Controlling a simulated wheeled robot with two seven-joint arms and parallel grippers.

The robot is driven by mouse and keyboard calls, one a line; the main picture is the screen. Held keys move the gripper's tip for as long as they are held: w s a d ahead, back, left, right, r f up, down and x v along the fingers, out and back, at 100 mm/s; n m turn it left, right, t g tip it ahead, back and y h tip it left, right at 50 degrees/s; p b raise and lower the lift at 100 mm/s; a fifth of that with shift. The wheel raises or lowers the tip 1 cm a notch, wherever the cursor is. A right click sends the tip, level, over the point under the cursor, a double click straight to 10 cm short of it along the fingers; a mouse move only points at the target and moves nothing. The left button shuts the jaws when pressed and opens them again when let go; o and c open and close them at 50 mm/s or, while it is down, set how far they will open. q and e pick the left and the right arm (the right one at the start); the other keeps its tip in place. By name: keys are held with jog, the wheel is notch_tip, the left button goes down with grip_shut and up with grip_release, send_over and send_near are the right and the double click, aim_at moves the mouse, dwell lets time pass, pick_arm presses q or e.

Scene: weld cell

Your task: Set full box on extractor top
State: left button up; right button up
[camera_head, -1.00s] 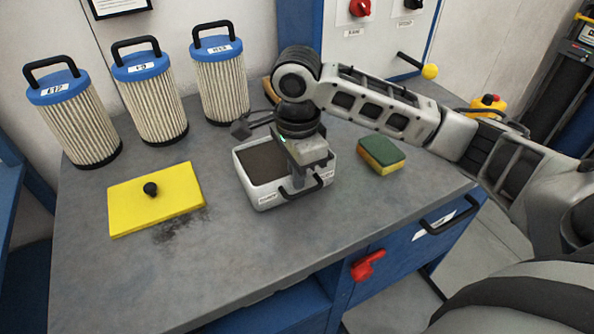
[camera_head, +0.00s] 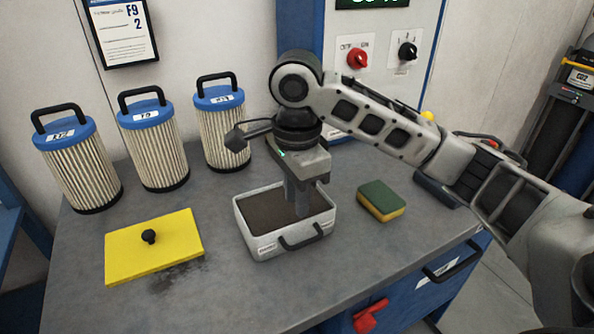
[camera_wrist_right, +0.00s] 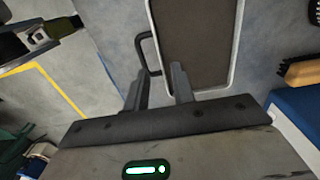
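The grey-white box (camera_head: 262,245), filled with dark dust, sits upright on the grey top (camera_head: 215,295) of the blue cabinet, which I take as the extractor. Its black handle (camera_head: 303,238) faces the front and is free. My right gripper (camera_head: 298,208) is above the box, with fingers pointing down. In the right wrist view its two fingers (camera_wrist_right: 158,78) are apart with nothing between them. The box rim (camera_wrist_right: 236,45) and handle (camera_wrist_right: 147,52) show beyond them. My left gripper is not in view.
A yellow lid (camera_head: 180,240) with a black knob lies left of the box, beside a dark smudge. Several filter cartridges (camera_head: 158,155) stand at the back left. A green-yellow sponge (camera_head: 381,200) lies to the right. A wood-backed brush (camera_wrist_right: 302,72) shows in the wrist view.

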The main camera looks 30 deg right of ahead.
notch_tip(320, 180, up, 5)
jog(key=shift+r, duration=0.2)
dwell(0.6)
